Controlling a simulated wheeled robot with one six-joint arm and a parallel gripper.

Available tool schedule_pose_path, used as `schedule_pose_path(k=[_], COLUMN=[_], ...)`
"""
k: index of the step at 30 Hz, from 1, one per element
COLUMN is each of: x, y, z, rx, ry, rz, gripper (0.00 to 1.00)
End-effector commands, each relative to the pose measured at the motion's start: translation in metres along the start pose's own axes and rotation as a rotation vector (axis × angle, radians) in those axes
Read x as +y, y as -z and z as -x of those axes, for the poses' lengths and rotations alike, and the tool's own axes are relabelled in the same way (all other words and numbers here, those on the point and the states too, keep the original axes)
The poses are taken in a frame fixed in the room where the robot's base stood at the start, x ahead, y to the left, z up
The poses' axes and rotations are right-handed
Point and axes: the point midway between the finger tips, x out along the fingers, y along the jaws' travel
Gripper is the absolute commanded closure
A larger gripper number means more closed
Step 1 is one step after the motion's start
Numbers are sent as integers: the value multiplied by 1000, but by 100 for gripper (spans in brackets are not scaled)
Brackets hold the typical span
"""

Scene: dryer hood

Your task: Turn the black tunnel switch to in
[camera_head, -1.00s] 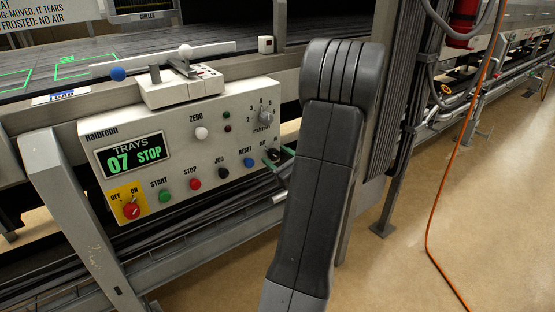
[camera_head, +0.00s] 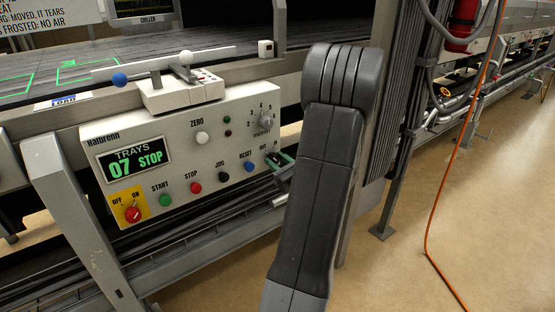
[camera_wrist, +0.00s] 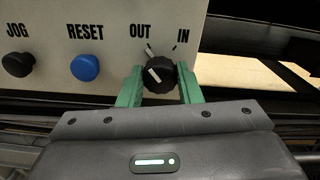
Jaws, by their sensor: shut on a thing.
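The black tunnel switch (camera_wrist: 160,74) is a round knob with a white pointer line, at the right end of the panel in the wrist view. Its line tilts up and left, toward the OUT side; the IN label is up and right of it. My gripper (camera_wrist: 160,86) is shut on the knob, one green finger on each side. In the head view my gripper (camera_head: 279,160) covers most of the switch at the panel's lower right corner, and my arm hides part of the gripper.
The control panel (camera_head: 185,165) has a blue RESET button (camera_wrist: 85,68) and a black JOG button (camera_wrist: 18,66) left of the switch. A red OFF/ON knob (camera_head: 133,214) sits lower left. A lever box (camera_head: 180,95) stands on top. Conveyor rails run below.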

Motion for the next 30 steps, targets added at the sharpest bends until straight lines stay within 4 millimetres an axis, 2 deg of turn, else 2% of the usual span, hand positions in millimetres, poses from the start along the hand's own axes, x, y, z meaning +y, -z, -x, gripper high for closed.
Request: schedule_pose_path(k=[30], x=[-1], y=[-3], z=[1], rx=[3], ry=[0], rz=[-928], gripper=[91])
